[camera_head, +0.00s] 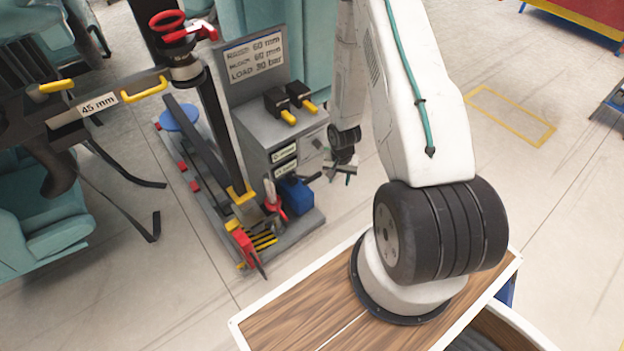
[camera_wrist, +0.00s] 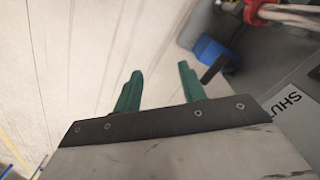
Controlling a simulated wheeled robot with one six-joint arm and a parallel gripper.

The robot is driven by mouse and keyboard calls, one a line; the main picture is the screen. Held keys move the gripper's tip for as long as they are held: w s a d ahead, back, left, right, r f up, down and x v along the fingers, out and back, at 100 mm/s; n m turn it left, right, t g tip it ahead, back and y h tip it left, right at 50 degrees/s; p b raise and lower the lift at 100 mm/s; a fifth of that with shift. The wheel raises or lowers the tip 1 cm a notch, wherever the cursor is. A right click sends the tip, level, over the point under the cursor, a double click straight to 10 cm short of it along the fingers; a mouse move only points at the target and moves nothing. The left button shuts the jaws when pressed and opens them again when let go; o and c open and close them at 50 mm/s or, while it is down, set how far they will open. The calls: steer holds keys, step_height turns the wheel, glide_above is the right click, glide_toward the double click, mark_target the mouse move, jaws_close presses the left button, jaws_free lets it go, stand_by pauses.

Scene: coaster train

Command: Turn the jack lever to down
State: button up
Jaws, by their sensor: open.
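On the grey stand's base, a small red-and-white upright piece (camera_head: 272,197) stands next to a blue block (camera_head: 295,196) with a short dark bar (camera_head: 312,177) at its side. I cannot tell for sure which of these is the jack lever. In the wrist view the blue block (camera_wrist: 212,50), dark bar (camera_wrist: 214,70) and a red ring around a pale shaft (camera_wrist: 262,12) lie at upper right.
A grey cabinet (camera_head: 262,140) with two black-and-yellow handles stands behind the block, left of my gripper. A dark column (camera_head: 213,115) with a red ring on top rises at left. A red-handled piece (camera_head: 245,245) is at the front. The floor right of the stand is clear.

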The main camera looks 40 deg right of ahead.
step_height(320, 180, down, 10)
steer(key=m+t, duration=0.8)
steer(key=t, duration=0.2)
glide_toward(313, 179)
steer(key=x, duration=1.1)
steer(key=shift+d, duration=0.1)
jaws_close()
